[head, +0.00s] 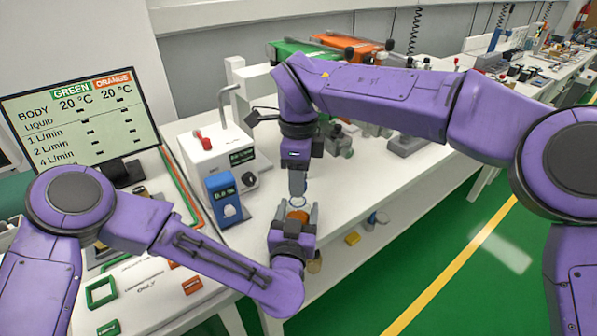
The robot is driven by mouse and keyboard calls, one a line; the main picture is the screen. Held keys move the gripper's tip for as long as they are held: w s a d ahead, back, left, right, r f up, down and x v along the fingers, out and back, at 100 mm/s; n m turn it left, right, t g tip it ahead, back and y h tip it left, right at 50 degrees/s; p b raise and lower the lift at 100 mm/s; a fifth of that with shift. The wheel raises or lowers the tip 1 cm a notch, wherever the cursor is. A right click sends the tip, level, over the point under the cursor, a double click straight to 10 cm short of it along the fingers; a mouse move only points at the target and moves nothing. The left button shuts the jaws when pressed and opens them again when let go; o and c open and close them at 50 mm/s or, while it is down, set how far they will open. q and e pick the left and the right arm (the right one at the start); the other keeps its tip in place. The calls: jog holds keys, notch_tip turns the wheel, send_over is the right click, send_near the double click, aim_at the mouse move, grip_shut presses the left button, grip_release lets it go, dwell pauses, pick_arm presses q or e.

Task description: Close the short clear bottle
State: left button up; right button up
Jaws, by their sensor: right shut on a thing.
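My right gripper (298,190) reaches down from above, its fingers close together on a small pale-blue-rimmed piece (298,201) that looks like a cap. Directly below is a small orange part (298,215), between the fingers of my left gripper (296,212). The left fingers stand apart on either side of it, and I cannot tell whether they press on it. The two grippers are in line, one above the other, near the bench's front edge. The short clear bottle's body is not clearly visible; it may be hidden by my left gripper.
A white device with a red knob (215,155) and a blue unit (228,200) stand left of my grippers on the white bench (375,165). A sign board (80,122) is at the left. A yellow block (352,238) lies low, beyond the bench edge. Green floor is free at right.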

aim_at(298, 211)
jog(key=shift+f, duration=0.1)
dwell(0.4)
jog(key=shift+f, duration=0.75)
jog(key=shift+f, duration=0.55)
